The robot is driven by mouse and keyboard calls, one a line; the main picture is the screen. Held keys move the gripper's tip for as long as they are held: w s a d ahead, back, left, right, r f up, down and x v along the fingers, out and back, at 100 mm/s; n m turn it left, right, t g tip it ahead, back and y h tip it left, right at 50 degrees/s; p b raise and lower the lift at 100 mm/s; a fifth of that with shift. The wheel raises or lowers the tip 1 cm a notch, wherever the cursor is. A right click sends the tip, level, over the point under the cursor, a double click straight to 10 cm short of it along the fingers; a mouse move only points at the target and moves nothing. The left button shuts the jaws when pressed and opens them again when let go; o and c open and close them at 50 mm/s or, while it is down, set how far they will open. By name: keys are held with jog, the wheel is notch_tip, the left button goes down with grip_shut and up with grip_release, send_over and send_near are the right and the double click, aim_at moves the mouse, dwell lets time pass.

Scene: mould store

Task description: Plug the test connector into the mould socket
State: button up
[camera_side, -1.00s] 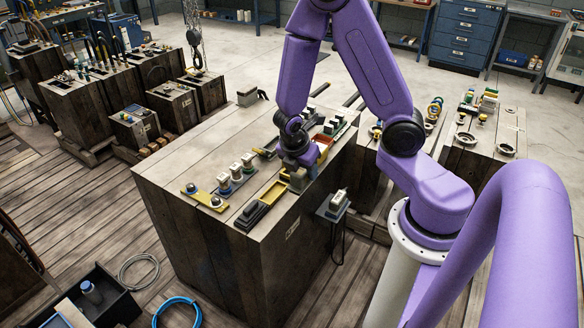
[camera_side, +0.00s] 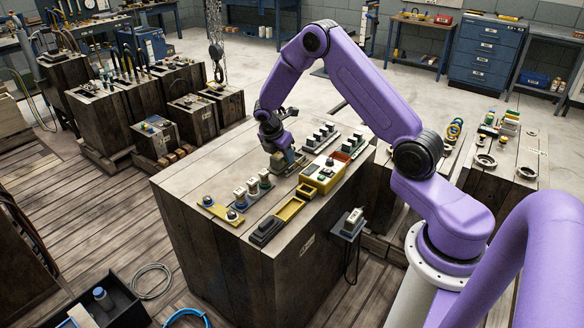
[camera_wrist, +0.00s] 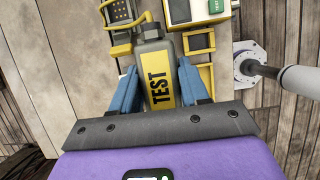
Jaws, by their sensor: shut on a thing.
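My gripper (camera_wrist: 158,84) is shut on the test connector, a yellow body marked TEST with a grey front end (camera_wrist: 150,35), between blue fingers in the wrist view. In the side view my gripper (camera_side: 284,161) is low over the large wooden block (camera_side: 195,183); the connector is hard to make out there. A grey and black multi-contact part with a yellow lever (camera_wrist: 118,12), which looks like the mould socket, is ahead and left in the wrist view. The connector's front is close to the lever; I cannot tell whether they touch. The socket's lower side is hidden.
A yellow tester box (camera_side: 325,173) stands right of my gripper. A yellow open tray (camera_side: 291,209), a dark block (camera_side: 266,231), a yellow plate with knobs (camera_side: 221,210) and upright connectors (camera_side: 252,188) stand in front. The block's back left top is clear.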

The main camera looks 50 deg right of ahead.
jog(key=w+d+f, duration=0.1)
jog(key=w+d, duration=0.3)
jog(key=d, duration=0.4)
jog(key=w+d+f, duration=0.1)
jog(key=w+d, duration=0.2)
jog(key=d, duration=0.4)
jog(key=shift+d+f, duration=0.1)
jog(key=shift+f, duration=2.55)
jog(key=shift+f, duration=0.9)
jog(key=o, duration=1.7)
jog(key=shift+r, duration=0.1)
jog(key=shift+r, duration=3.65)
